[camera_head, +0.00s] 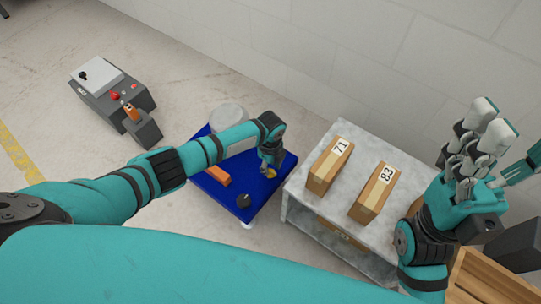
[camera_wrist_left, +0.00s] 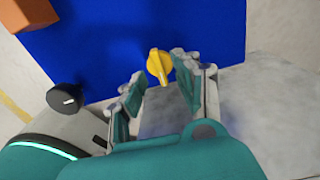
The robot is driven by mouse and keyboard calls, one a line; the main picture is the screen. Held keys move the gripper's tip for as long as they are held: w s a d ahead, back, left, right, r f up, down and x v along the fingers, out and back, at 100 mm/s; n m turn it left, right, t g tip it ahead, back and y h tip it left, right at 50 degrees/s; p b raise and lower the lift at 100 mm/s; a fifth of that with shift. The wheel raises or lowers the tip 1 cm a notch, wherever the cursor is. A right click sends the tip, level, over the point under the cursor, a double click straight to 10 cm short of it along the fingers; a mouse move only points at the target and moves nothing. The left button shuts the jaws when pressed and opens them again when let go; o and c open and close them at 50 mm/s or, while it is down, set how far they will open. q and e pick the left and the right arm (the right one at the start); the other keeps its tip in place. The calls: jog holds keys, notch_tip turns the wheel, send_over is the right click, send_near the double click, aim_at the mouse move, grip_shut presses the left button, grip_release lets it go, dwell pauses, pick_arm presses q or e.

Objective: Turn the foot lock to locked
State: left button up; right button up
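A yellow knob (camera_head: 270,172), likely the foot lock, sits on the blue platform (camera_head: 255,203). In the left wrist view the yellow knob (camera_wrist_left: 158,66) has its raised grip pointing roughly down the picture. My left gripper (camera_head: 272,157) is at the knob, above the platform's right part. In the left wrist view my left gripper (camera_wrist_left: 158,86) is open, with one finger left of the knob and one close to its right side. I cannot tell whether a finger touches it. My right gripper (camera_head: 478,140) is raised at the right, its fingers apart and empty.
A black knob (camera_head: 243,201) and an orange block (camera_head: 217,175) are on the platform. A white cylinder (camera_head: 228,116) stands at its back. A grey table (camera_head: 345,222) with boxes marked 71 (camera_head: 331,163) and 83 (camera_head: 374,193) is close at right. A control console (camera_head: 112,92) stands at left.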

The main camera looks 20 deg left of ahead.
aim_at(270, 171)
pick_arm(q)
notch_tip(270, 171, up, 10)
jog(key=shift+r, duration=0.15)
jog(key=shift+s, duration=0.1)
dwell(0.6)
